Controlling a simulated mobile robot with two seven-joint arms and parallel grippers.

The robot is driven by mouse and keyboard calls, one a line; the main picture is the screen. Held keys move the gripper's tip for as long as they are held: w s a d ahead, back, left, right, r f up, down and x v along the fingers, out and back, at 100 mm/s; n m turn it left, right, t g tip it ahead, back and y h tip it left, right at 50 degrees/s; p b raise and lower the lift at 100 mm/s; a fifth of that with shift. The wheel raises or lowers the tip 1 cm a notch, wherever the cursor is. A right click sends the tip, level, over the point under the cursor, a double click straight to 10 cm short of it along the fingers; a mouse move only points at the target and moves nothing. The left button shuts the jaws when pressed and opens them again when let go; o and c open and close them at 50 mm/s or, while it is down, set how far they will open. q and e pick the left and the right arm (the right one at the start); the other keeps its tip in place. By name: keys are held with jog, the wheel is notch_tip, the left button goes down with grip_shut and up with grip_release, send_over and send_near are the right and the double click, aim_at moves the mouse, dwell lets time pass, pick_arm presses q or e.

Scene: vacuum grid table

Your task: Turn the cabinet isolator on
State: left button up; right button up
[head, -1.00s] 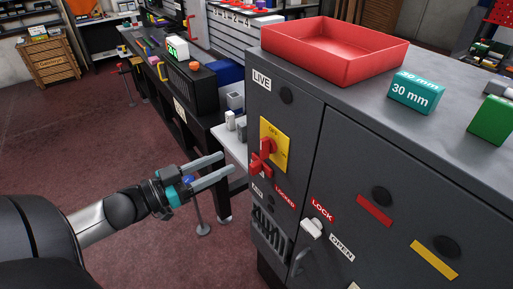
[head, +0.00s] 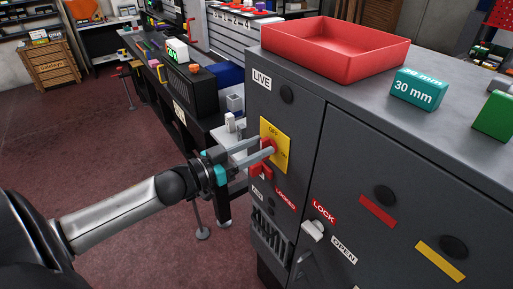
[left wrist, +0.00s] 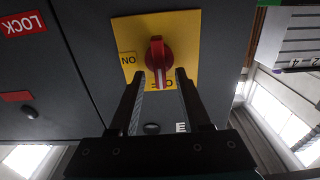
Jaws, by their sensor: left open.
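The isolator is a red rotary handle (left wrist: 156,55) on a yellow plate (left wrist: 205,45) marked OFF and ON, on the front of the grey cabinet (head: 290,130). In the left wrist view, which is turned over, the handle's white line points toward the OFF mark. The red handle also shows in the head view (head: 260,172), partly covered by my fingers. My left gripper (head: 268,148) is open, its fingers pointing at the plate. In the left wrist view the fingertips (left wrist: 160,74) lie on either side of the handle's lower end; contact cannot be told. My right gripper is out of view.
A white lever (head: 314,229) by LOCK and OPEN labels sits lower on the cabinet. A red tray (head: 335,68), a teal 30 mm block (head: 417,92) and a green block (head: 494,118) are on top. A workbench (head: 180,85) stands behind on the left.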

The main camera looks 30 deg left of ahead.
pick_arm(q)
jog(key=shift+c, duration=0.4)
grip_shut()
